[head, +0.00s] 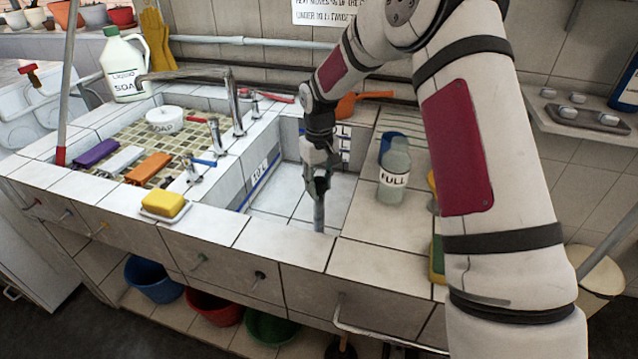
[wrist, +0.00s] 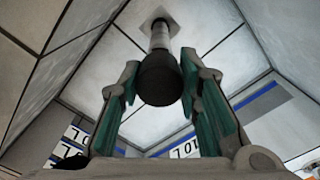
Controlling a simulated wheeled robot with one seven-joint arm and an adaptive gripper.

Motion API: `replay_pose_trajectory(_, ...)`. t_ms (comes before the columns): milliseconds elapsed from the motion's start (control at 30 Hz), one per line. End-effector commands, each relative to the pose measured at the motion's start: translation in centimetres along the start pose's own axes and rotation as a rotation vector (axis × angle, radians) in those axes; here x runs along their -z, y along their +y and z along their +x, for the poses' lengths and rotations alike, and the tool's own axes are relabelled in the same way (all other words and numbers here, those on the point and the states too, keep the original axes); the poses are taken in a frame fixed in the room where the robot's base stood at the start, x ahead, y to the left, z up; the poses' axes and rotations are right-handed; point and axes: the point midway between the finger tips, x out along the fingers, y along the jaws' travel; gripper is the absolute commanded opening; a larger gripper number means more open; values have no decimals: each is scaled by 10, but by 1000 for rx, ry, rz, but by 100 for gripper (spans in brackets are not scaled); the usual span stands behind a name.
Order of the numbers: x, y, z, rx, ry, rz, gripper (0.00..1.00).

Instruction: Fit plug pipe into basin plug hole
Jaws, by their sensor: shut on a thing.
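The plug pipe (head: 319,215) is a grey tube held upright in the tiled basin (head: 275,205). My gripper (head: 317,180) is shut on its upper part. In the wrist view, the pipe's dark rounded top (wrist: 160,80) sits between the fingers of my gripper (wrist: 160,88). Its lighter shaft runs away to a pale square patch (wrist: 175,14) on the basin floor. The plug hole itself is not visible; the pipe's far end covers that spot. I cannot tell whether the end is inside the hole or only above or against it.
Basin walls stand close around my gripper, with a blue stripe and letters. A glass bottle marked FULL (head: 394,172) and a blue cup (head: 390,143) stand on the right ledge. A metal tap (head: 236,100) and a yellow sponge (head: 163,204) are on the left.

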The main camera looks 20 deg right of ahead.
Motion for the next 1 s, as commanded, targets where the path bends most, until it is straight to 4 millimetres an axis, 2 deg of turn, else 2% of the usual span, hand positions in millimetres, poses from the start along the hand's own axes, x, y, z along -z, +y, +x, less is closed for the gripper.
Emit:
replay_pose_trajectory(333, 0, 0, 3, -1, 1, -1, 0)
replay_pose_trajectory(367, 0, 0, 3, 0, 1, -1, 38)
replay_pose_trajectory(400, 0, 0, 2, 0, 0, -1, 47)
replay_pose_trajectory(433, 0, 0, 2, 0, 0, -1, 51)
replay_pose_trajectory(767, 0, 0, 0, 0, 1, -1, 51)
replay_pose_trajectory(867, 1, 0, -8, -1, 3, 0, 51)
replay_pose_trajectory(1000, 1, 0, -30, -2, 5, -1, 51)
